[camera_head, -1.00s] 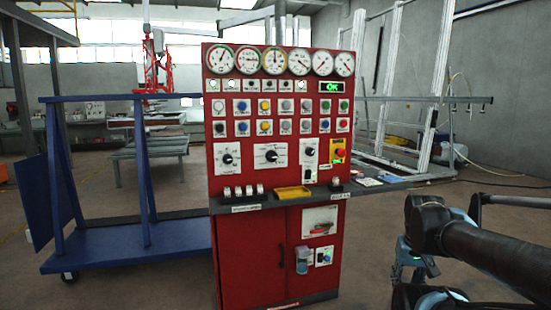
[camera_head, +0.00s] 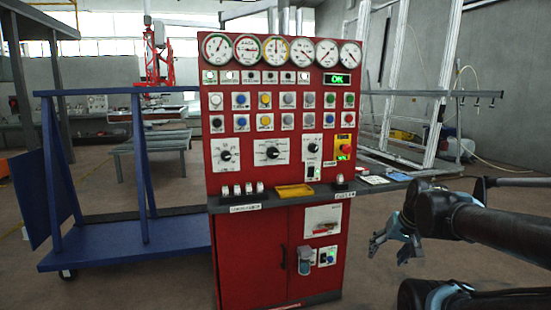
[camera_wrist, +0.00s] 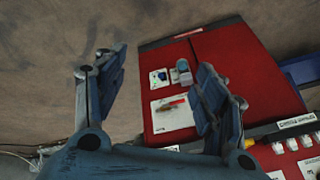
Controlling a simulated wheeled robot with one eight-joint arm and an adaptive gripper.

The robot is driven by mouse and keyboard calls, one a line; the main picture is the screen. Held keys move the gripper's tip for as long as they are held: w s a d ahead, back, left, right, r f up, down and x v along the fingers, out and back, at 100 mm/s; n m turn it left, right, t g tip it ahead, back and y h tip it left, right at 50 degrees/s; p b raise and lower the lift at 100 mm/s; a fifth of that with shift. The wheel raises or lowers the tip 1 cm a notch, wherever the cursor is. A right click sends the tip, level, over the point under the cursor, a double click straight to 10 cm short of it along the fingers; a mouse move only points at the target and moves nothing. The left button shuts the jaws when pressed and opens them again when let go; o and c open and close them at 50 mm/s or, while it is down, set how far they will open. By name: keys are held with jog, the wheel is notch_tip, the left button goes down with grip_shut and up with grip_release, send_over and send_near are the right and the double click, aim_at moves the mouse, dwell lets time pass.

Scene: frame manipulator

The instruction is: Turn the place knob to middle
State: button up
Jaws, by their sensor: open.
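The red control panel (camera_head: 290,128) faces me in the head view. Three black rotary knobs sit in a row on white plates: a left knob (camera_head: 226,155), a larger middle knob (camera_head: 272,152) and a smaller right knob (camera_head: 313,147). Their labels are too small to read, so I cannot tell which is the place knob. My gripper (camera_head: 393,243) is low and to the right of the panel, apart from it. In the wrist view my gripper (camera_wrist: 158,88) is open and empty, its two fingers spread, with the cabinet's lower doors beyond them.
A dark ledge (camera_head: 225,207) juts out below the knobs, carrying a yellow tray (camera_head: 294,191) and several small switches. A red emergency button (camera_head: 345,147) is right of the knobs. A blue cart (camera_head: 130,246) stands at left. Bare floor lies between panel and arm.

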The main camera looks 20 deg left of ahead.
aim_at(275, 155)
jog(key=w+a+r+m+t+y, duration=0.3)
jog(key=w+a+r+m, duration=0.3)
jog(key=a, duration=0.5)
jog(key=w+a+r+m+t+y, duration=0.35)
jog(key=w+a+r, duration=0.35)
jog(key=a, duration=0.4)
jog(key=w+a+r+m+t+y, duration=0.25)
jog(key=w+a+r+m, duration=0.45)
jog(key=a, duration=0.4)
jog(key=w+a+m, duration=0.1)
jog(key=w+a, duration=0.3)
jog(key=w+a+m+t+h, duration=0.1)
jog(key=w+a, duration=0.3)
jog(key=w, duration=0.1)
jog(key=w+a+f+m+h, duration=0.1)
jog(key=w+a+m, duration=0.1)
jog(key=w+a, duration=0.2)
jog(key=shift+w+f+t, duration=0.1)
jog(key=shift+w+t, duration=0.2)
jog(key=shift+w, duration=0.45)
